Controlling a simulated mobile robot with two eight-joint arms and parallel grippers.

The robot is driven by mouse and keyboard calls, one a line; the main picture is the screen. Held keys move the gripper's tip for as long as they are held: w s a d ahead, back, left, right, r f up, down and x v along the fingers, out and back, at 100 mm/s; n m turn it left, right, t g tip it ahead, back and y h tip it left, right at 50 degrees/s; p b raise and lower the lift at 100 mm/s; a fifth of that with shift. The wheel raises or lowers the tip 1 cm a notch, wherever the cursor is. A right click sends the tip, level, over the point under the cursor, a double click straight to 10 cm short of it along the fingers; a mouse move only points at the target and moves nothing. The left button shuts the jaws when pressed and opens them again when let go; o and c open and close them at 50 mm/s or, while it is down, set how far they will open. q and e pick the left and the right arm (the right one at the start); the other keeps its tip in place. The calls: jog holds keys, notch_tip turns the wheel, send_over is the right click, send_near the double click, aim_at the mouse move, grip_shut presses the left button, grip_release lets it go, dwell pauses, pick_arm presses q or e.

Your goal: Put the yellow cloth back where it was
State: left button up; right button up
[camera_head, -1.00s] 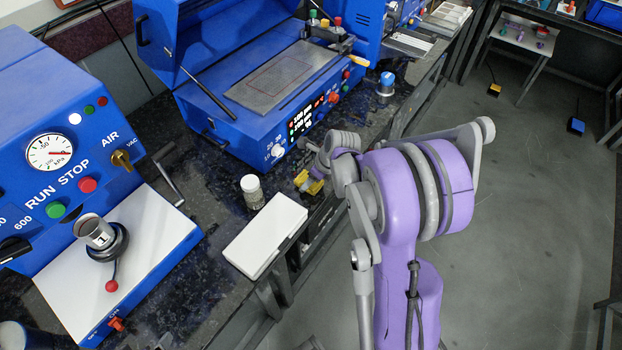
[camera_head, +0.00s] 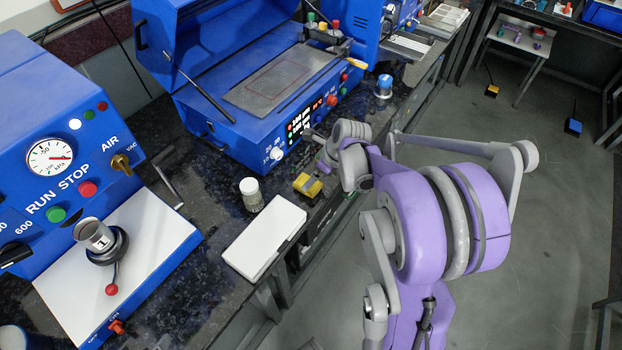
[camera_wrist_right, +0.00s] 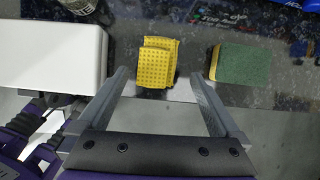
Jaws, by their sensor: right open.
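The yellow cloth (camera_wrist_right: 157,62) is a folded, dotted pad on the dark bench near its front edge. In the head view it shows as a small yellow patch (camera_head: 308,184) beside the white box. My right gripper (camera_wrist_right: 159,75) is open and empty, with one finger on each side of the cloth in the wrist view. The cloth seems to lie beyond the fingertips; I cannot tell the gap. In the head view my right arm hides most of the gripper. My left gripper is not in view.
A green-topped sponge (camera_wrist_right: 244,63) lies right of the cloth. A white box (camera_head: 264,238) and a lidded jar (camera_head: 251,194) stand to the left. A blue machine (camera_head: 250,120) with a raised lid is behind. Open floor lies beyond the bench edge.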

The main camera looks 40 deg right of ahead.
jog(key=a+v, duration=0.1)
jog(key=v, duration=0.5)
jog(key=s+a+n, duration=0.6)
jog(key=a+n, duration=0.3)
jog(key=n, duration=0.7)
jog(key=s+a+n+t+h, duration=0.1)
jog(key=s+a+n, duration=0.6)
jog(key=n, duration=0.9)
jog(key=a, duration=0.3)
jog(key=shift+s+n, duration=0.2)
jog(key=shift+n, duration=0.1)
jog(key=shift+r, duration=0.1)
